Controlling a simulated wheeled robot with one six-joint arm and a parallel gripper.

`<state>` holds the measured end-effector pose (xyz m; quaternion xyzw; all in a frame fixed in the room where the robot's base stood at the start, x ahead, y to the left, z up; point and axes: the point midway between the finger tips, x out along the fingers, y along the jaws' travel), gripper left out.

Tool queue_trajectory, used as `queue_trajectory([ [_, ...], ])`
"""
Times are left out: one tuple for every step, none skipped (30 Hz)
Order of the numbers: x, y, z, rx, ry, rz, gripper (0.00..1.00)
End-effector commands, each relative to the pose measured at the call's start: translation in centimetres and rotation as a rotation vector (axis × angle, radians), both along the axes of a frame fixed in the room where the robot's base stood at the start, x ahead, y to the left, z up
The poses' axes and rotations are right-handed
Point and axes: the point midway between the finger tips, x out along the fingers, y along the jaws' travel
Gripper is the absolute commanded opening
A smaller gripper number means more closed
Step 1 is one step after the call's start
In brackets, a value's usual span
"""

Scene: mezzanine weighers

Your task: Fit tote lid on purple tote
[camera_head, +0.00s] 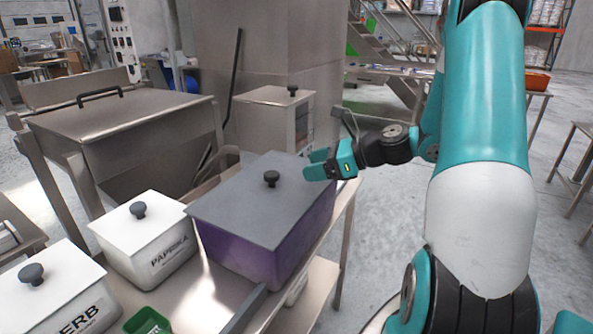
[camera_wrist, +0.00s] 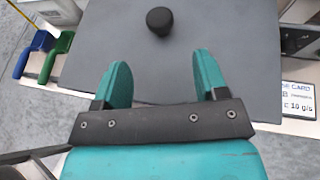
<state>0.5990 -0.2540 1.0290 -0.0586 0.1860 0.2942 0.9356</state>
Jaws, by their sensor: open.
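The purple tote (camera_head: 240,252) stands on a metal table in the head view. The grey tote lid (camera_head: 240,205) with a dark round knob (camera_head: 271,179) lies flat over its top and covers the opening. Whether it is seated all the way round cannot be told. My gripper (camera_head: 312,164) is open and empty at the lid's far right edge. In the wrist view the knob (camera_wrist: 160,21) stands on the lid (camera_wrist: 170,60), beyond my open gripper (camera_wrist: 161,75), with nothing between the fingers.
White containers marked PAPRIKA (camera_head: 150,245) and HERB (camera_head: 55,300) stand left of the tote. A green scoop (camera_head: 147,322) is at the front. A metal box with a knob (camera_head: 270,115) stands behind. A card (camera_wrist: 299,98) shows at the wrist view's right.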

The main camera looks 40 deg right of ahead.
Motion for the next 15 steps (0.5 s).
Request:
queue_trajectory([
  [-0.4,-0.3,0.2,0.000,0.000,-0.001,0.66],
  [-0.5,-0.3,0.3,-0.003,-0.001,0.002,0.66],
  [-0.6,0.0,0.4,-0.015,-0.003,0.016,0.66],
  [-0.6,0.4,0.6,-0.034,-0.008,0.038,0.66],
  [-0.5,1.2,0.8,-0.060,-0.014,0.071,0.66],
  [-0.4,2.6,1.0,-0.115,-0.028,0.133,0.66],
  [-0.3,4.0,1.3,-0.168,-0.044,0.196,0.66],
  [-0.3,5.7,1.5,-0.231,-0.065,0.271,0.66],
  [-0.4,8.3,1.9,-0.328,-0.102,0.392,0.66],
  [-0.7,10.4,2.2,-0.407,-0.138,0.492,0.66],
  [-1.2,12.5,2.5,-0.490,-0.181,0.602,0.66],
  [-2.1,15.3,2.9,-0.599,-0.246,0.754,0.66],
  [-2.9,17.3,3.1,-0.679,-0.302,0.870,0.66],
  [-3.9,19.1,3.3,-0.754,-0.360,0.986,0.66],
  [-5.3,21.3,3.7,-0.848,-0.444,1.137,0.66],
])
